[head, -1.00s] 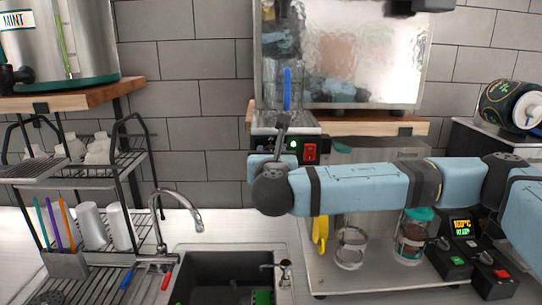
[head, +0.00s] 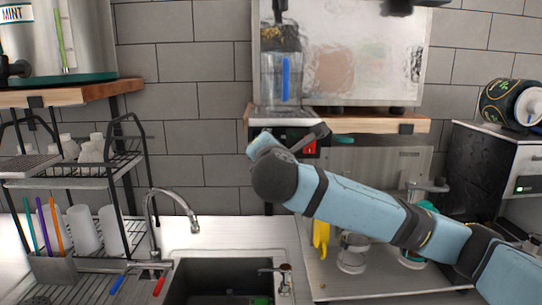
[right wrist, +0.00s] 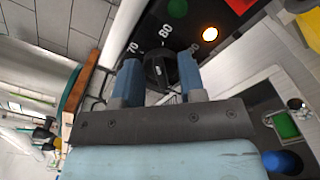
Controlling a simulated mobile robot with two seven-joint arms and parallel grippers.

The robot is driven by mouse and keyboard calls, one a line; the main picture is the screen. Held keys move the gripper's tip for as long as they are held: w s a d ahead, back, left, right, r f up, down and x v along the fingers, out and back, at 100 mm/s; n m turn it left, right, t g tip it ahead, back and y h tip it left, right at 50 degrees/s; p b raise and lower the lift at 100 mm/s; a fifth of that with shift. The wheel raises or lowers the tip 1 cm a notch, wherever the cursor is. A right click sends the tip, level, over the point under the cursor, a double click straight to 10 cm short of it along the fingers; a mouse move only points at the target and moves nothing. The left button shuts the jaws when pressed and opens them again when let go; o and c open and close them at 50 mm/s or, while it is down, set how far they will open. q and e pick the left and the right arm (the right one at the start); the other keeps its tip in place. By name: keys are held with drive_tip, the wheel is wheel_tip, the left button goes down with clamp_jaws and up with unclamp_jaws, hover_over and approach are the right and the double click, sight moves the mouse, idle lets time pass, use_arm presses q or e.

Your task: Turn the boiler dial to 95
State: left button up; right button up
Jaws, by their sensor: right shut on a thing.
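The boiler dial (right wrist: 160,70) is a round black knob on a dark panel in the right wrist view. White marks 70 and 80 show beside it, with another mark partly hidden at the right finger. My right gripper (right wrist: 158,80) has one blue finger on each side of the dial and is shut on it. In the head view my right gripper (head: 260,150) is at the boiler's control panel (head: 285,134), and the dial is hidden behind my arm. I cannot read the dial's pointer. My left gripper is not in view.
A red switch (head: 310,148) is just right of my gripper, and an orange lamp (right wrist: 209,34) is lit on the panel. The sink (head: 215,280) and tap (head: 160,215) are below. A dish rack (head: 75,175) stands left; glass jars (head: 352,252) stand right.

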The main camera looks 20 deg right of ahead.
drive_tip(key=m+b, duration=0.1)
drive_tip(key=m, duration=0.8)
drive_tip(key=m+b, duration=0.2)
drive_tip(key=m, duration=0.6)
drive_tip(key=f+m+b, duration=0.1)
drive_tip(key=m, duration=0.8)
drive_tip(key=shift+w+a+m+b, duration=0.1)
drive_tip(key=shift+a+m+b, duration=0.15)
drive_tip(key=shift+m+b, duration=0.1)
drive_tip(key=o, duration=0.9)
drive_tip(key=shift+c, duration=0.2)
